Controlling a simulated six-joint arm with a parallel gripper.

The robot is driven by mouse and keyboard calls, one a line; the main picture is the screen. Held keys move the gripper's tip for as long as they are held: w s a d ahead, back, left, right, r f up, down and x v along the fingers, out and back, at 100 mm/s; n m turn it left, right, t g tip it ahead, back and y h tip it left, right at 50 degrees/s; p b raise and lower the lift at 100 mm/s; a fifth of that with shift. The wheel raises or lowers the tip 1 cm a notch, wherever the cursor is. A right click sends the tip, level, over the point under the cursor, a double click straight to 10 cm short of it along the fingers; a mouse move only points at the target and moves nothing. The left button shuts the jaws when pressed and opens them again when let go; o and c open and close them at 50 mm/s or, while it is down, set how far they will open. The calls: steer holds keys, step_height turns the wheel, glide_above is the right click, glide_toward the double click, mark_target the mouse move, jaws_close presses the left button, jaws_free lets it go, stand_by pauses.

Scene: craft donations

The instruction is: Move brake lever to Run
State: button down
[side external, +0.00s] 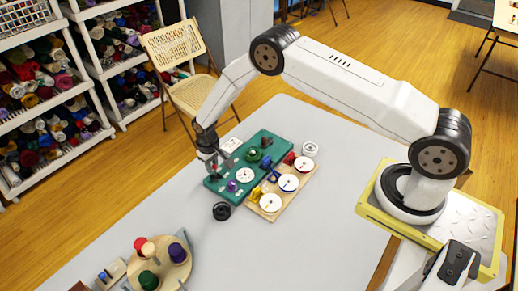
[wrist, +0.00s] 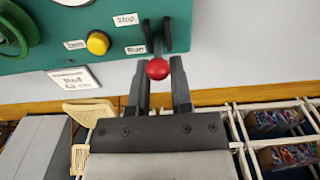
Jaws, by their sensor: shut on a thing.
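The brake lever (wrist: 158,68) has a round red knob on a dark stem, set in a black bracket on the teal board (wrist: 75,40). In the wrist view the knob sits between the two fingers of my gripper (wrist: 158,80), which is shut on it. The "Run" label (wrist: 136,50) is beside the knob end of the bracket, and the "Stop" label (wrist: 125,19) is farther up. The knob lies toward the Run side.
A yellow button (wrist: 98,42) and a green wheel (wrist: 12,30) are close by on the board. A wooden board with white dials (side external: 270,203) lies beside it. A black round piece (side external: 222,211) and a wooden round tray (side external: 170,268) stand on the grey table (side external: 300,250).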

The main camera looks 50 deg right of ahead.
steer(key=shift+w, duration=0.15)
steer(key=shift+w+f, duration=0.15)
steer(key=shift+w, duration=0.4)
steer(key=c, duration=1)
jaws_free()
step_height(320, 180, up, 8)
steer(key=shift+f, duration=0.25)
